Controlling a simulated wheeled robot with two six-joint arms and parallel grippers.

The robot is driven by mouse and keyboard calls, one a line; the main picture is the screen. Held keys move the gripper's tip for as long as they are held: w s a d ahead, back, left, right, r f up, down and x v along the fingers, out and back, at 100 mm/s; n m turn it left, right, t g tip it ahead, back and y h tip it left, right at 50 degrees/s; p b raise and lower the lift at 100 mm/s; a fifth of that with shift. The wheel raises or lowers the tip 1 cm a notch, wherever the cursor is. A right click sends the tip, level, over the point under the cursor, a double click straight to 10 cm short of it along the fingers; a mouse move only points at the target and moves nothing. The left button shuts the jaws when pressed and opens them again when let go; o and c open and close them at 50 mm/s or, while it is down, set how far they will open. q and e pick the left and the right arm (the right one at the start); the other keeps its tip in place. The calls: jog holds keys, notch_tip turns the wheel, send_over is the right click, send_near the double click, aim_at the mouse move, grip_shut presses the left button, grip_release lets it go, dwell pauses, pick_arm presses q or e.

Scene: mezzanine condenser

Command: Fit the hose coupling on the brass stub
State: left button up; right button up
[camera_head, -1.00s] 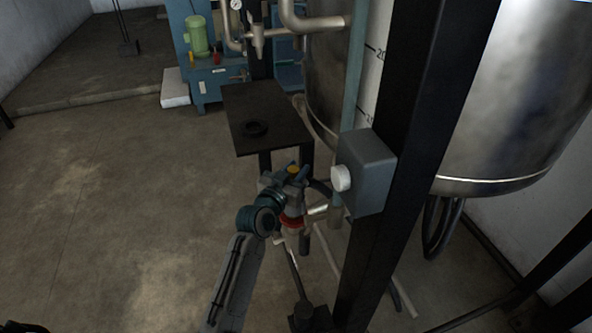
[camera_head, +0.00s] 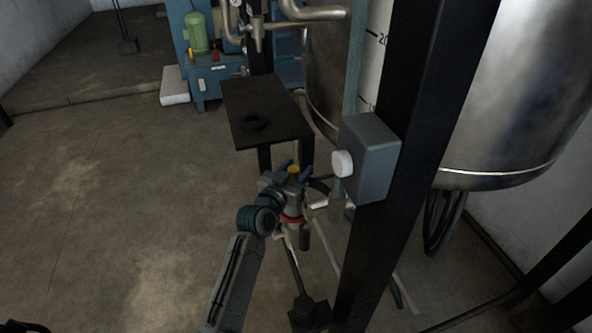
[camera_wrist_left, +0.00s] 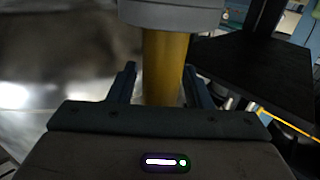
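A brass-yellow cylinder (camera_wrist_left: 162,65) stands upright in the left wrist view, with a wider light-grey collar (camera_wrist_left: 170,12) at its upper end. In the head view its small yellow part (camera_head: 294,172) shows between the fingers of my left gripper (camera_head: 294,167). In the wrist view the fingers of this gripper (camera_wrist_left: 158,84) are apart, on either side of the cylinder's lower part. A gap shows at the left finger; the right finger overlaps the cylinder's edge or lies very close. I cannot clearly make out the hose coupling.
A dark table (camera_head: 268,108) with a black ring on it stands just behind the gripper. A grey box (camera_head: 369,158) with a white knob on a black post (camera_head: 415,110) is close at the right, beside a large steel tank (camera_head: 525,95). Open floor (camera_head: 110,210) lies left.

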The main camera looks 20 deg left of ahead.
pick_arm(q)
jog(key=shift+o, duration=0.4)
jog(key=shift+f, duration=0.1)
jog(key=shift+s+a, duration=0.1)
jog(key=shift+s, duration=0.25)
jog(key=s+a, duration=0.2)
jog(key=s, duration=0.8)
jog(key=shift+b, duration=0.45)
